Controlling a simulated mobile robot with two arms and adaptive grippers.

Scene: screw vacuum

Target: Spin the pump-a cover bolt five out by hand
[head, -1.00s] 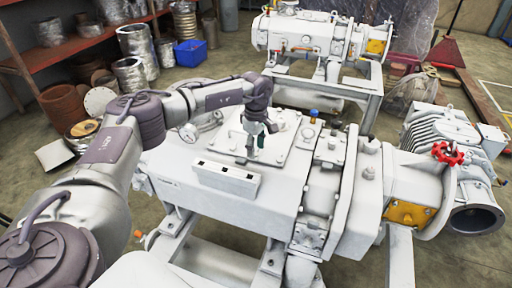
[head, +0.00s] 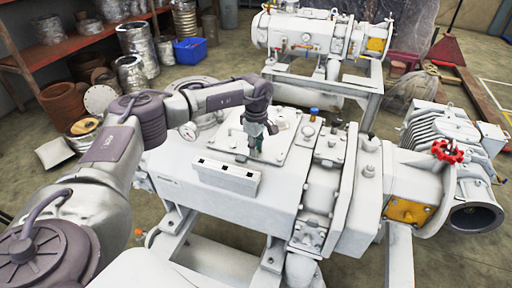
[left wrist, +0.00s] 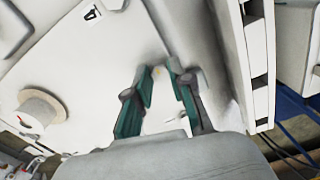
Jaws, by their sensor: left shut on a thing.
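The pump nearest me is a large white machine (head: 215,205) with a flat cover plate (head: 284,137) on top. My left gripper (head: 256,153) points down at the front edge of this plate. In the left wrist view, the green-padded fingers (left wrist: 160,72) converge at the tips over the white plate (left wrist: 85,75). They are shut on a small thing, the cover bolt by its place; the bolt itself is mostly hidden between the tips. I cannot read its number or tell how far out it stands. My right gripper is in neither view.
A white slotted tray (head: 228,180) stands just in front of the gripper; its edge also shows in the left wrist view (left wrist: 239,65). A round boss (left wrist: 41,108) rises from the plate. A second white pump (head: 300,35) stands behind. Red valve handwheel (head: 447,151) is at right.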

